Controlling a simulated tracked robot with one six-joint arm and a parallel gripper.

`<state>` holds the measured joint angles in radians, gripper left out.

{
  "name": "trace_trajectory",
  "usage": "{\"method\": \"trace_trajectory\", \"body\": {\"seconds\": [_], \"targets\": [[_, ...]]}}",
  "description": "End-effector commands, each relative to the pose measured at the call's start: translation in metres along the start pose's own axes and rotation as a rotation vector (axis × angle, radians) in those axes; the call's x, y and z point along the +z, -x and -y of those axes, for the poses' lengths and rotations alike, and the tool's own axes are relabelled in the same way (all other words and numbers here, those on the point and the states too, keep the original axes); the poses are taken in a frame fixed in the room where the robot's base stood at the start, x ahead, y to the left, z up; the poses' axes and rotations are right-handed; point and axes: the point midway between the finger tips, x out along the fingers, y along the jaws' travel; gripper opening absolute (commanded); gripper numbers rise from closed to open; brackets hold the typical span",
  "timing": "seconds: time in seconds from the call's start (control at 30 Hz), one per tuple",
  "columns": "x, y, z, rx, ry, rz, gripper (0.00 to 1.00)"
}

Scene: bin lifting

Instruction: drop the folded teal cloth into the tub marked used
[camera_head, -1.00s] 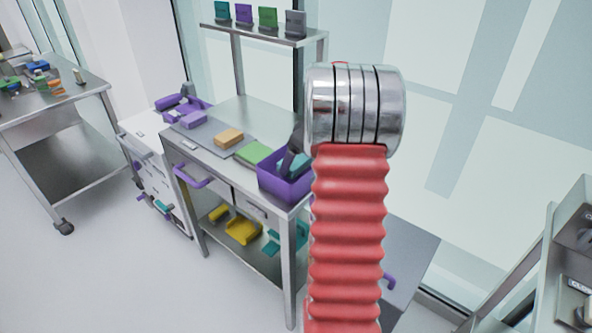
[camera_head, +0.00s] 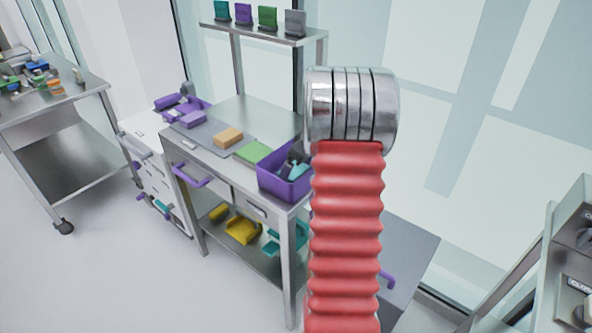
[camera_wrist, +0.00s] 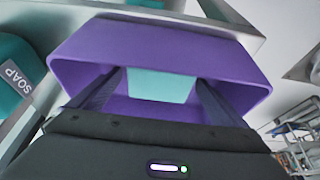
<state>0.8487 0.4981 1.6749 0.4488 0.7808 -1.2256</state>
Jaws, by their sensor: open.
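The purple tub (camera_head: 281,187) stands at the near right corner of the metal bench. No "used" marking can be read on it. In the wrist view the tub (camera_wrist: 85,62) surrounds my fingers. The teal cloth (camera_head: 299,171) shows inside the tub, and in the wrist view it appears as a pale teal block (camera_wrist: 160,86) between my fingers. My gripper (camera_wrist: 157,78) is open, with its dark fingers inside the tub, one on each side of the cloth. In the head view my gripper (camera_head: 291,160) is partly hidden by my arm.
A green block (camera_head: 253,152) and an orange block (camera_head: 228,138) lie on the bench left of the tub. A purple tray (camera_head: 184,104) is farther back. A shelf (camera_head: 266,36) stands above the bench.

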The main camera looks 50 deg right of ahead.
Motion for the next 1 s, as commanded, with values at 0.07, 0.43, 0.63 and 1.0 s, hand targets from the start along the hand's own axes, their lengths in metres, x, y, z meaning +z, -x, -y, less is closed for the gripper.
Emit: {"method": "trace_trajectory", "body": {"seconds": [0.07, 0.43, 0.63, 1.0], "targets": [[0.0, 0.0, 0.0, 0.0, 0.0, 0.0, 0.96], [-0.001, 0.017, -0.001, 0.002, 0.0, -0.001, 0.96], [-0.002, 0.048, -0.001, 0.003, 0.001, -0.003, 0.96], [-0.001, 0.108, -0.001, 0.003, -0.001, -0.002, 0.96]]}}
